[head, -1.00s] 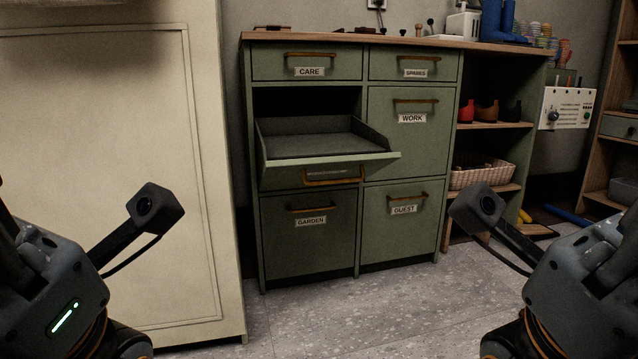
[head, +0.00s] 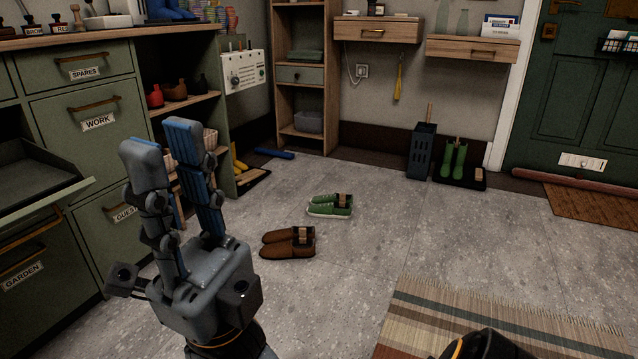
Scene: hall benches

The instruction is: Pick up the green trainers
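The green trainers (head: 331,205) stand side by side on the grey floor near the middle of the head view. They have white soles and a small tan tag or band on them.
Brown shoes (head: 288,243) lie just in front of the trainers. A striped rug (head: 430,315) is at front right. Green boots (head: 454,160) stand on a dark tray by the wall. A green cabinet (head: 95,150) with an open drawer is at left. Floor around the trainers is mostly clear.

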